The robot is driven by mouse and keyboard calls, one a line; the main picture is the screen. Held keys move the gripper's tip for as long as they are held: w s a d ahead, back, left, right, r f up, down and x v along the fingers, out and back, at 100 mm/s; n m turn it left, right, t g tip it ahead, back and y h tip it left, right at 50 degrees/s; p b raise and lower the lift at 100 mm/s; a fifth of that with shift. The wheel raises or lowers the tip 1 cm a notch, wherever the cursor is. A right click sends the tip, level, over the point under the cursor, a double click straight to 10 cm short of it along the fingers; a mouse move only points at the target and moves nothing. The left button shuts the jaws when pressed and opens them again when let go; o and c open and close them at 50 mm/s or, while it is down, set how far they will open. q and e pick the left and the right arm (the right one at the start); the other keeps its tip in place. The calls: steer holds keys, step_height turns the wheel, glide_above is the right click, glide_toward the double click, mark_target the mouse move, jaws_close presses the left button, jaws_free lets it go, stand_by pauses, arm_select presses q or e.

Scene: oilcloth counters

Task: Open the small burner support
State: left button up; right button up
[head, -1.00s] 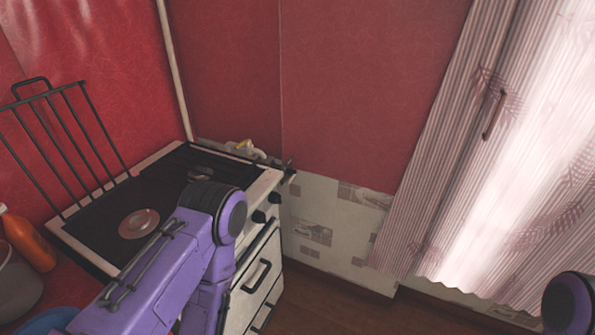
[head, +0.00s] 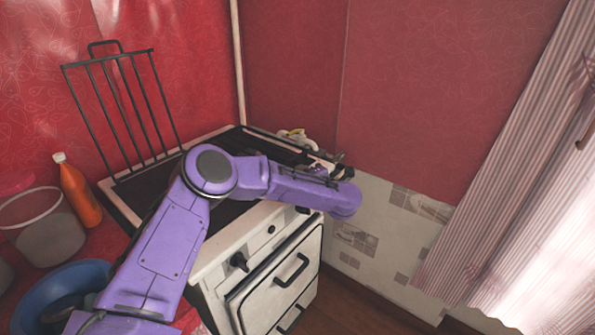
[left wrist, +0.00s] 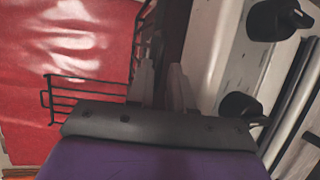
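The stove (head: 215,255) is white with a dark cooktop, set against the red wall. A black wire rack (head: 120,105) stands upright at the cooktop's left side; it also shows in the left wrist view (left wrist: 85,98). Dark bars (left wrist: 146,38) appear just beyond the fingers in the left wrist view; I cannot tell which support they belong to. My right gripper is out of view.
Stove knobs (head: 239,261) line the front panel, with one close to my gripper in the left wrist view (left wrist: 240,106). An oven handle (head: 291,270) is below. An orange bottle (head: 79,192), a pot (head: 45,240) and a blue bowl (head: 85,280) stand left. A curtain (head: 500,180) hangs right.

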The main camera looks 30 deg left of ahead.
arm_select(q)
steer(key=x, duration=0.3)
steer(key=shift+w+a, duration=0.15)
steer(key=shift+a, duration=0.1)
jaws_close()
steer(key=shift+f, duration=0.1)
stand_by(1.1)
